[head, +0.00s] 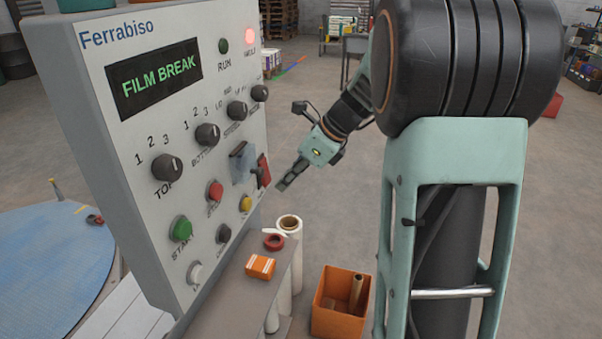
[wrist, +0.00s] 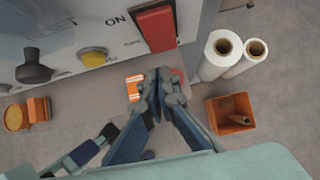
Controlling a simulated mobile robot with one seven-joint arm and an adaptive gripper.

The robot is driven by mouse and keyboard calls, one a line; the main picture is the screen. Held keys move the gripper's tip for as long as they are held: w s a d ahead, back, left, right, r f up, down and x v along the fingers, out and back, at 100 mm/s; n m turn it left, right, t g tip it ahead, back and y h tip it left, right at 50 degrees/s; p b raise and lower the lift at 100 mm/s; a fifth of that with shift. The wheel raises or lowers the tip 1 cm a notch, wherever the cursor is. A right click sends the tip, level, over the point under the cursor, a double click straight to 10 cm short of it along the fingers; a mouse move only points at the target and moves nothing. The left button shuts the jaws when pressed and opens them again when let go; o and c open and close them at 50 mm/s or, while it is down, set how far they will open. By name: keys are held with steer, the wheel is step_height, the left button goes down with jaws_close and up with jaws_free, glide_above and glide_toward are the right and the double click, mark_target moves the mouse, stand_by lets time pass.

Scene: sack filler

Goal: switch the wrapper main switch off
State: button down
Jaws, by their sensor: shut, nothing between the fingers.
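The control panel (head: 150,120), marked Ferrabiso, stands at the left of the head view, its display (head: 154,80) reading FILM BREAK. A red switch part, apparently the main switch (head: 264,170), is on the panel's lower right. In the wrist view the red switch (wrist: 155,28) is at the top, with the word ON on the panel to its left. My gripper (head: 281,187) is shut and empty, just right of the switch and apart from it. In the wrist view my fingertips (wrist: 158,72) meet just below the switch; whether they touch it cannot be told.
A yellow button (head: 246,204) and red stop button (head: 215,191) sit left of the switch. Below the panel are an orange box (head: 261,266), red tape (head: 274,242), white film rolls (head: 289,224) and an orange bin (head: 341,303). Open floor lies right of the panel.

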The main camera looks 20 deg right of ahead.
steer(key=shift+w+a+f, duration=0.15)
steer(key=shift+w+a, duration=0.4)
steer(key=shift+a, duration=0.3)
steer(key=y+b, duration=0.1)
steer(key=b, duration=0.1)
steer(key=f+t+y+b, duration=0.1)
steer(key=b, duration=0.1)
steer(key=shift+w+a+f+t, duration=0.15)
steer(key=shift+a+t, duration=0.05)
steer(key=shift+t, duration=0.1)
steer(key=shift+r+p, duration=0.65)
steer(key=shift+r, duration=0.15)
